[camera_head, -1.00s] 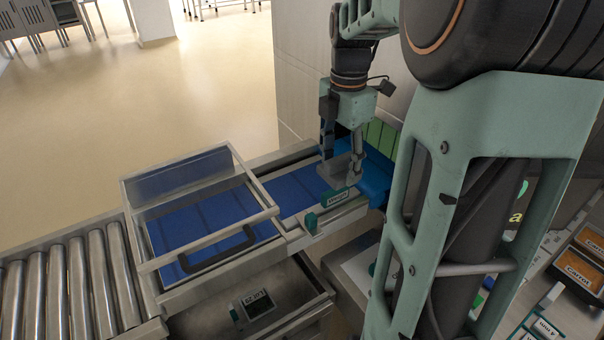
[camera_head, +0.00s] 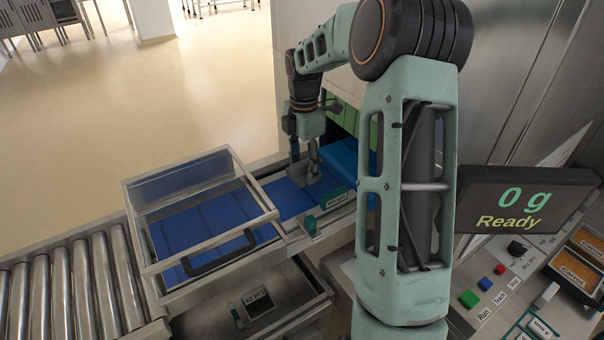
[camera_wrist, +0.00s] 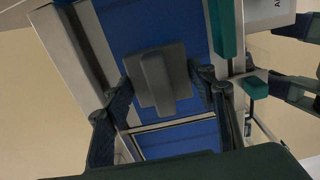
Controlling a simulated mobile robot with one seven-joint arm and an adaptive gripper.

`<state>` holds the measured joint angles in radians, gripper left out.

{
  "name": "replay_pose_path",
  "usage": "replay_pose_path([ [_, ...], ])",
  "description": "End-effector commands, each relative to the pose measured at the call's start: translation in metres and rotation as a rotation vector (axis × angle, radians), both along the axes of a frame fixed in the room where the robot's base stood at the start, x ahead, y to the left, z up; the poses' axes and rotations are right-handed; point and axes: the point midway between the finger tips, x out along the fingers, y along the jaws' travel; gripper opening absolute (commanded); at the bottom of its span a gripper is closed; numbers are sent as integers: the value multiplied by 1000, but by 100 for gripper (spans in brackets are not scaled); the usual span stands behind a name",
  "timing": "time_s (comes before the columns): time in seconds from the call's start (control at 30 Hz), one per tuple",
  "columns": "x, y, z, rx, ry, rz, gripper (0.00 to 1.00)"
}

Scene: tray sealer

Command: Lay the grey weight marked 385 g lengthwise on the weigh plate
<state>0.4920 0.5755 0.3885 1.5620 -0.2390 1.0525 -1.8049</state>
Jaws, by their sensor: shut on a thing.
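I cannot tell whether the weight touches the belt, nor pick out the weigh plate's edges for sure. The display (camera_head: 525,200) reads 0 g, Ready.
A clear-lidded frame with a black handle (camera_head: 222,255) stands left of the gripper. Metal rollers (camera_head: 75,290) lie further left. An open drawer (camera_head: 290,300) is below. A control panel with buttons (camera_head: 485,284) and carrot labels is at the right. A steel wall rises behind.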

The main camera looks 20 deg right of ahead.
Motion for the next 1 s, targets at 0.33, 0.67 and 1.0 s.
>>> replay_pose_path([
  [0.33,7,2,-32,0,1,-1,9],
  [0.67,8,1,-39,-1,-3,0,9],
  [1.0,7,1,-42,-1,-1,0,69],
])
